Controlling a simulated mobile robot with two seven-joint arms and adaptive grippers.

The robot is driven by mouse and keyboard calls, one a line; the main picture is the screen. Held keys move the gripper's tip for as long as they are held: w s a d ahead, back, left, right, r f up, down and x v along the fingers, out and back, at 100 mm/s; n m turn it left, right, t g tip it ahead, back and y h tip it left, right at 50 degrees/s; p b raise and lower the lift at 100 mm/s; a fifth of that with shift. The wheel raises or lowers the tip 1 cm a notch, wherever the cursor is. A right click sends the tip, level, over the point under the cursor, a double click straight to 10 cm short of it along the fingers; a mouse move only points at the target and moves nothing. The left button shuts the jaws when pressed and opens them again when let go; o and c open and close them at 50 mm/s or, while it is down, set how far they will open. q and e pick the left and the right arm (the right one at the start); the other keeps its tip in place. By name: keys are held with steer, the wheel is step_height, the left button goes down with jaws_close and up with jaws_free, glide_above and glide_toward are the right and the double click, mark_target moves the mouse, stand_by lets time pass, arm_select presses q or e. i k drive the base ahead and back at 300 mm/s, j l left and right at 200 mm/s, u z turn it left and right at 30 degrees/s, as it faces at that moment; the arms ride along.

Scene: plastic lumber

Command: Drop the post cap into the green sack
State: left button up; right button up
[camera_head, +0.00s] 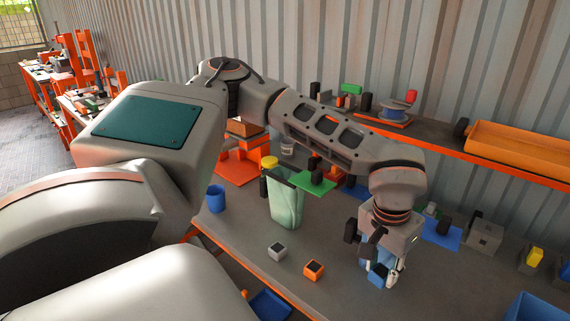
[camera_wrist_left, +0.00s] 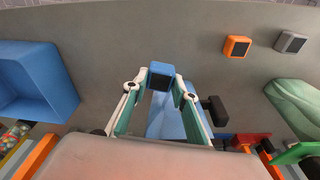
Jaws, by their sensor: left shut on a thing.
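A small blue post cap (camera_head: 378,277) with a dark face is held between the fingers of my left gripper (camera_head: 384,268), at the front right of the workbench. In the left wrist view the blue post cap (camera_wrist_left: 162,73) sits at the fingertips of the left gripper (camera_wrist_left: 160,90), which is shut on it. I cannot tell its exact height over the bench. The green sack (camera_head: 286,205) stands upright on the bench, left of the gripper; part of it also shows in the left wrist view (camera_wrist_left: 297,103) at the right. My right gripper is not in view.
A grey cap (camera_head: 277,252) and an orange cap (camera_head: 314,270) lie on the bench between sack and gripper. A blue cup (camera_head: 216,198) stands left of the sack. A blue bin (camera_head: 538,308) is at the right. A shelf holds a long orange tray (camera_head: 520,150).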

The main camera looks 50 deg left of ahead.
mark_target(280, 216)
steer(key=u, duration=1.7)
